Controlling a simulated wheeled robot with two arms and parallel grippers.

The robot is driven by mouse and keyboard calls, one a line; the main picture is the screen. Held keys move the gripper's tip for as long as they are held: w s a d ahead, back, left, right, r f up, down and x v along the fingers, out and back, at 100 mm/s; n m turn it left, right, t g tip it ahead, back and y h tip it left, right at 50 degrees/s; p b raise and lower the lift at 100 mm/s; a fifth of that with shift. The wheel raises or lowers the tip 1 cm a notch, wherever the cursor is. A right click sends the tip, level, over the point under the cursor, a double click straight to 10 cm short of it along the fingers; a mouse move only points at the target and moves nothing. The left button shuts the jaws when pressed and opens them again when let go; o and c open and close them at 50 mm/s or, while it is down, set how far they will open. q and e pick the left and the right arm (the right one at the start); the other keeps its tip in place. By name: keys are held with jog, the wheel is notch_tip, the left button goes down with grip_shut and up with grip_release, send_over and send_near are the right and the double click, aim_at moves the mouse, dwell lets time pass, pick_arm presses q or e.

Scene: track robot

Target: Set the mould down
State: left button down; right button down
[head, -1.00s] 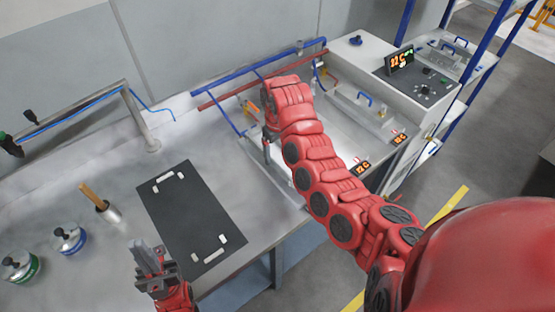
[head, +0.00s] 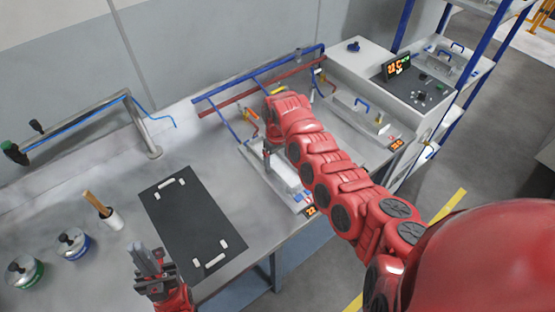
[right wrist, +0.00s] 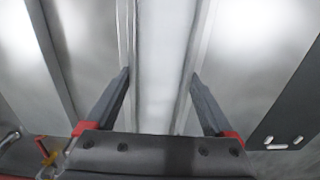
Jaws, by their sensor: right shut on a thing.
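The mould is a long pale metal block (head: 294,189) with a small lit display at its near end, in the middle of the head view. My right gripper (head: 267,152) is shut on it from above. In the right wrist view, the fingers of this gripper (right wrist: 160,80) stand on both sides of the mould's bright raised bar (right wrist: 162,40). I cannot tell if its underside touches the bench. A black mat (head: 190,222) with white corner pieces lies empty to its left. My left gripper (head: 150,258) is near the bench's front edge, holding nothing I can see; its jaw gap is unclear.
Blue and red pipes (head: 262,84) run along the back. Two lidded tins (head: 74,244) and a wooden-handled tool in a white cup (head: 111,219) stand left of the mat.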

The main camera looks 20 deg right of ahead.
grip_release()
